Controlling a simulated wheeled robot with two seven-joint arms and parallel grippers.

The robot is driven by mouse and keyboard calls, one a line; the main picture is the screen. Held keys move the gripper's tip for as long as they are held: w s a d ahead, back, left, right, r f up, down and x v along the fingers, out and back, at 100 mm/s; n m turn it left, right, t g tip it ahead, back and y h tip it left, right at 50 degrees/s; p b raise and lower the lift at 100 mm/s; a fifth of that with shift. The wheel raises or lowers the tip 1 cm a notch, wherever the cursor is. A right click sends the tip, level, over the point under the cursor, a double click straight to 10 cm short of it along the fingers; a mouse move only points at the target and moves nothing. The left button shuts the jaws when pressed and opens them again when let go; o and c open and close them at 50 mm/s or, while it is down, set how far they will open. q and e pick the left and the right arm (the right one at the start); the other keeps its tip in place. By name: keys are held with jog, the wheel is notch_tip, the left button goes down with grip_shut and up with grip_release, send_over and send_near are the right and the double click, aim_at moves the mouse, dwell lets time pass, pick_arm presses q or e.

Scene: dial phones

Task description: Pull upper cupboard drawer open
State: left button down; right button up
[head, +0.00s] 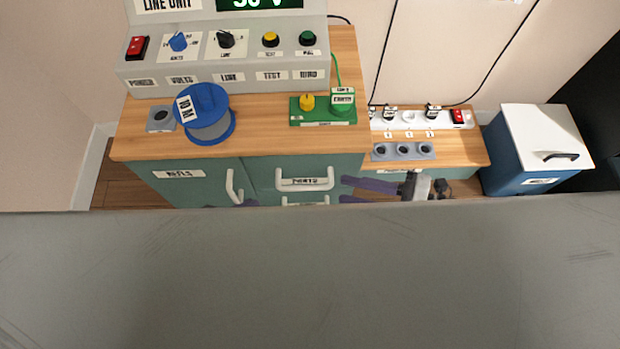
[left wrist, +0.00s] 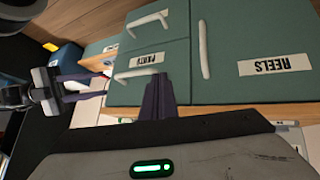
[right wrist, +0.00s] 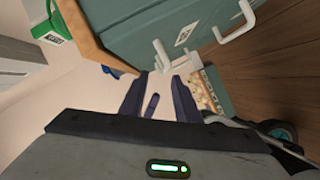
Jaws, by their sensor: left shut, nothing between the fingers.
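The teal cupboard's upper drawer (head: 262,172) looks shut. Its white handle (head: 281,183) surrounds a PARTS label. In the left wrist view the handle (left wrist: 120,76) appears upside down beside its label. My right gripper (head: 370,193) is open and empty, its fingers pointing left just right of this handle. In the right wrist view the handle (right wrist: 160,54) lies ahead between the open fingertips (right wrist: 156,80). My left gripper (left wrist: 158,80) is shut and empty in front of the cupboard; only a purple bit of it (head: 248,203) shows in the head view.
The REELS door (head: 190,188) with its vertical handle is left of the drawer. A lower drawer handle (head: 305,200) sits just below. The wooden worktop (head: 260,140) carries a blue reel and a green terminal block. A blue white-topped cabinet (head: 535,140) stands at right.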

aim_at(311, 186)
jog(key=shift+n+g, duration=0.3)
jog(key=shift+g, duration=0.1)
jog(key=x, duration=0.3)
jog(key=b+x, duration=0.1)
jog(key=x, duration=0.2)
jog(key=f+b+x, duration=0.1)
jog(key=x, duration=0.3)
jog(key=shift+s, duration=0.15)
grip_shut()
